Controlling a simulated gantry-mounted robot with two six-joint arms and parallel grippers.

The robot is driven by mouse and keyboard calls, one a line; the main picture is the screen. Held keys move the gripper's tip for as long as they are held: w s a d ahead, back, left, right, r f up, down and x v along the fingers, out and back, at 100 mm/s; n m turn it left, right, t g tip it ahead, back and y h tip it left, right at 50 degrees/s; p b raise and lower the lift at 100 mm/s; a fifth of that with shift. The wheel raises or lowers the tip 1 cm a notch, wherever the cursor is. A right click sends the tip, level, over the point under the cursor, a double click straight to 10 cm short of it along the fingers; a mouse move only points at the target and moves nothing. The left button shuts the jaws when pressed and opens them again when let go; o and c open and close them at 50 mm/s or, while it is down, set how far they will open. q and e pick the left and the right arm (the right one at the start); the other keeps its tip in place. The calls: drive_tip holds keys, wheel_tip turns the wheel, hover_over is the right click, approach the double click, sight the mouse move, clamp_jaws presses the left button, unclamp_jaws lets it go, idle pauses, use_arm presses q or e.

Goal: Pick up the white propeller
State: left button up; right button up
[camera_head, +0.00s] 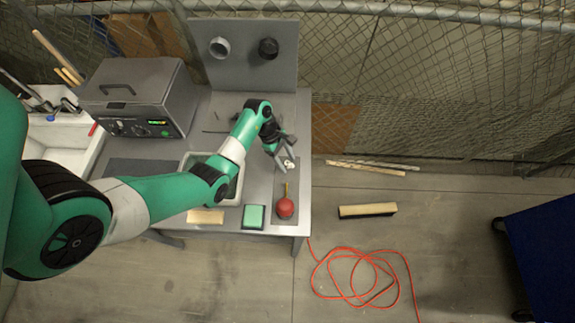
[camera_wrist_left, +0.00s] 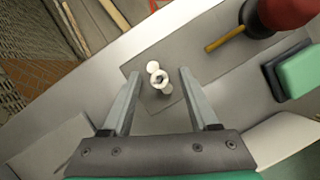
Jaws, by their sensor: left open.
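The white propeller (camera_wrist_left: 159,80) lies on a dark grey mat (camera_wrist_left: 225,75) on the grey table. In the head view the propeller (camera_head: 290,164) is a small white shape near the table's right edge. My left gripper (camera_head: 283,161) is over it, with fingers pointing down. In the left wrist view my open left gripper (camera_wrist_left: 162,85) has one finger on each side of the propeller. The fingers are apart from it, and I cannot tell how high they are above the mat. My right gripper is not in view.
A red bulb with a yellow stick (camera_head: 285,206) lies on the same mat. A green block (camera_head: 253,216) is beside it. A grey machine (camera_head: 140,95) stands at the back left. A grey panel (camera_head: 245,75) with two round fittings rises behind the table. Floor lies beyond the right edge.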

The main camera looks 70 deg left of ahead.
use_arm(q)
clamp_jaws()
drive_tip(key=shift+r, duration=0.1)
